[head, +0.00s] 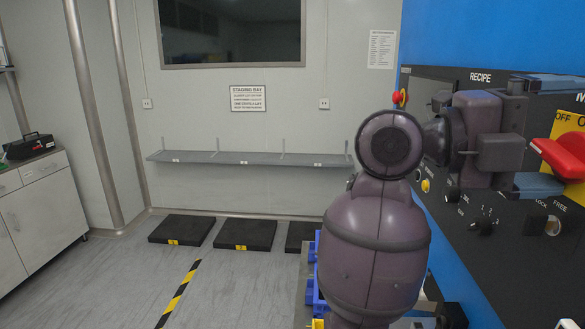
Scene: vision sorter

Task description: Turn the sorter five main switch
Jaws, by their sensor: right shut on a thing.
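The main switch has a red handle (566,152) on a yellow plate (568,122) at the right edge of the head view. Part of the switch is cut off by the frame. "OFF" shows on the plate above the handle. My right gripper (547,137) is at the handle, with one blue-grey finger above it and one below. It is shut on the red handle, which slants down to the right. My right arm hides part of the panel. My left gripper is not in view.
The dark control panel (500,205) carries knobs, a key lock (552,226) and a red button (399,97) near my arm. A grey shelf (250,158) and black floor pads (245,234) stand at the back wall. A cabinet (45,205) stands left. The middle floor is clear.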

